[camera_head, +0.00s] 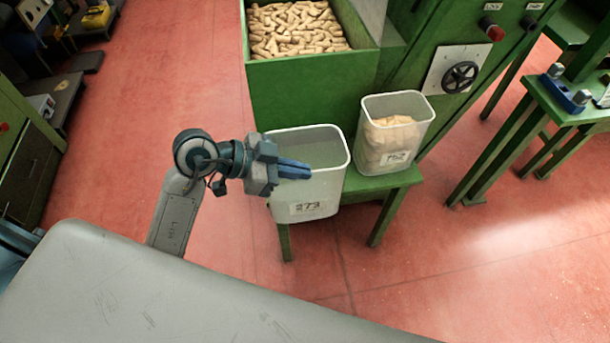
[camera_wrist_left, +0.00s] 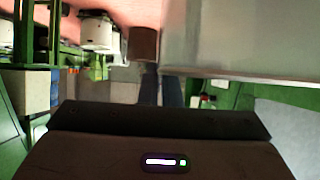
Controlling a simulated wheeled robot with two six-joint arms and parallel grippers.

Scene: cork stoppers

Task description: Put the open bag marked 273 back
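The open bag marked 273 (camera_head: 318,196) is a white, translucent, square-topped container. It is upright at the left end of a small green bench (camera_head: 372,187), and its inside looks pale and empty. Whether its base rests on the bench is hard to tell. My left gripper (camera_head: 296,170) is at its near rim, with the blue fingers almost together and apparently closed on the rim. In the left wrist view the fingers (camera_wrist_left: 160,90) are close together at the edge of a large pale wall (camera_wrist_left: 240,35), likely this bag. My right gripper is not in view.
A similar bag marked 752 (camera_head: 398,135), holding corks, stands on the bench to the right. Behind is a green hopper (camera_head: 310,95) full of corks, with a handwheel (camera_head: 460,77) at its right. Another green table (camera_head: 560,115) stands far right. Red floor is clear at left.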

